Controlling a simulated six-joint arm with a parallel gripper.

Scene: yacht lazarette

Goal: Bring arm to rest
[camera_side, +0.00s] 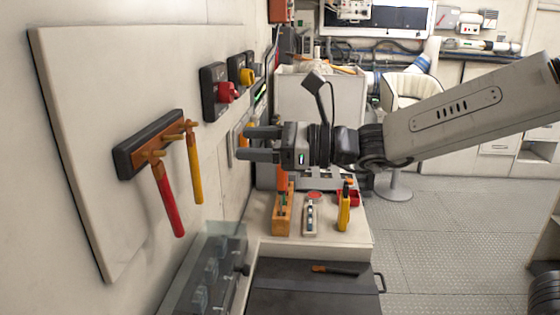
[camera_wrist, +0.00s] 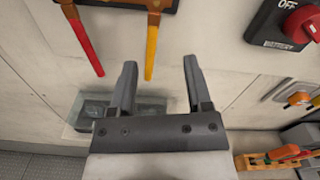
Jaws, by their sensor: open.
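My gripper (camera_side: 262,145) is open and empty in the side view. It points left toward the wall panel and is held in the air above the bench, with my arm reaching in from the right. In the wrist view my gripper (camera_wrist: 160,85) shows two dark fingers spread apart with nothing between them. A red-handled tool (camera_side: 167,200) and a yellow-handled tool (camera_side: 194,168) hang from a dark rack (camera_side: 135,155) on the wall panel, to the left of the fingers. The red handle (camera_wrist: 83,42) and yellow handle (camera_wrist: 152,50) also show in the wrist view, beyond the fingertips.
A red rotary switch (camera_side: 228,92) and a yellow one (camera_side: 247,76) are on the wall. A wooden block (camera_side: 283,212), a yellow tool (camera_side: 344,212) and a red container (camera_side: 354,196) sit on the bench. A clear box (camera_side: 215,260) stands below the rack. Floor at right is open.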

